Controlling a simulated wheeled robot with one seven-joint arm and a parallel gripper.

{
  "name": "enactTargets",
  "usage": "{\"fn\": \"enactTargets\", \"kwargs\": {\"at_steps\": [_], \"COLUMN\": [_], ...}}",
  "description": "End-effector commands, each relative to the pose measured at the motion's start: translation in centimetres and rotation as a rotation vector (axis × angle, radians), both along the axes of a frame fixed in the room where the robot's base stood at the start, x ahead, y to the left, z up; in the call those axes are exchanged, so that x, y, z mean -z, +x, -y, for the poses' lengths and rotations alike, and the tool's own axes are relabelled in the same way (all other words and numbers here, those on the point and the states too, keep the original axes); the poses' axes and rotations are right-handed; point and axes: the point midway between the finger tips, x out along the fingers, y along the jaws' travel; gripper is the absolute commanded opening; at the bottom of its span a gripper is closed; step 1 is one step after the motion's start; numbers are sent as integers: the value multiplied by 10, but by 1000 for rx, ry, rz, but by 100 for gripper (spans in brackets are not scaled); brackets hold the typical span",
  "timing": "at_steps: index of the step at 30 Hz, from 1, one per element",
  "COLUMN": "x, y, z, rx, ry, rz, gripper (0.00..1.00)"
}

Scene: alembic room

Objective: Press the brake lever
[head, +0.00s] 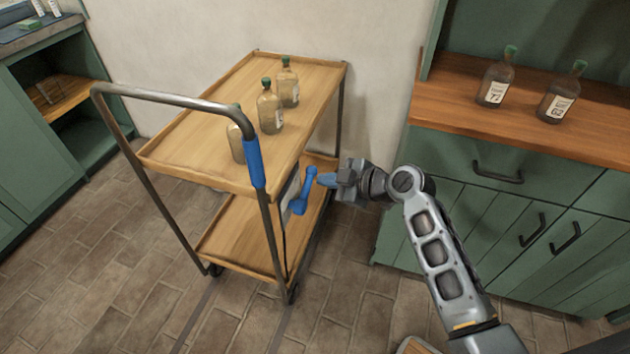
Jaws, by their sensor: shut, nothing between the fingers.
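The brake lever (308,187) is a blue bar with rounded ends, at the right side of the wooden trolley (190,140), below the upper shelf. It stands tilted, its top leaning right and its lower end at a light plate on the trolley's side. My gripper (324,180) is shut and empty, pointing left from the right side. Its tips are right beside the upper part of the lever. I cannot tell whether they touch it.
The trolley's metal push handle (170,99) has a blue grip (254,163). Several bottles (269,108) stand on its upper shelf. A green cabinet (490,200) with two bottles on top stands close on the right. Bare tiled floor (235,310) lies in front.

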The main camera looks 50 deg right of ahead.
Motion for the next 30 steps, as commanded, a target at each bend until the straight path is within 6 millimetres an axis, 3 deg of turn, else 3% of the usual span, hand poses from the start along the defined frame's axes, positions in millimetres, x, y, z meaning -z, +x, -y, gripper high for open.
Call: {"fn": "enactTargets", "kwargs": {"at_steps": [7, 15, 30], "x": [24, 50, 55], "y": [40, 49, 51], "z": [1, 13, 15], "rx": [1, 2, 1], "ry": [2, 1, 1], "rz": [-2, 0, -1], "gripper": [0, 0, 0]}}
